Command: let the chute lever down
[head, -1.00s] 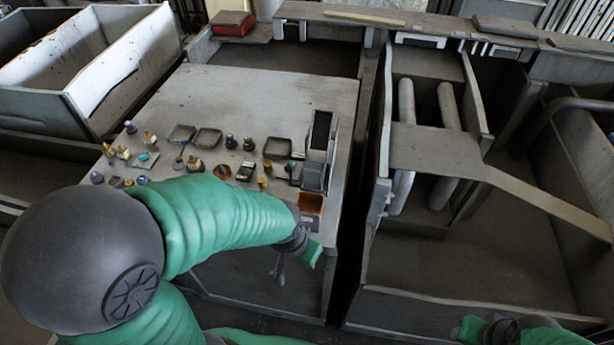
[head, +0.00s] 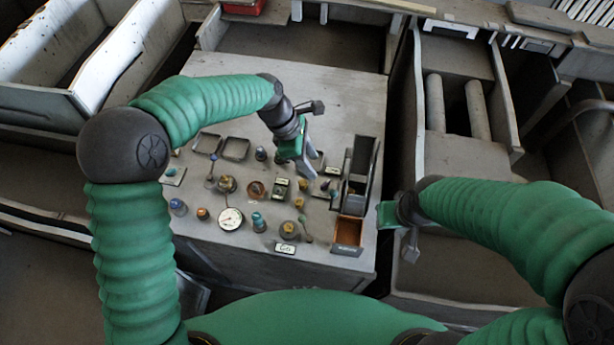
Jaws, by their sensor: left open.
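A grey control panel (head: 330,95) carries several knobs, switches and small levers. I cannot tell for sure which is the chute lever. One thin lever with a dark tip (head: 210,170) stands at the panel's left, and another small lever (head: 305,228) shows near the front right. My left gripper (head: 303,162) is open over the panel's middle right, pointing down and hiding part of the controls beneath it. Contact with any control cannot be made out. My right gripper (head: 397,230) is right of the panel, over the gap; its fingers are not clear.
A dark upright slot box (head: 361,165) and an orange-lined open bin (head: 350,230) stand at the panel's right edge, close to my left gripper. A round gauge (head: 231,219) sits near the front. A walled bay with rollers (head: 478,110) lies to the right.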

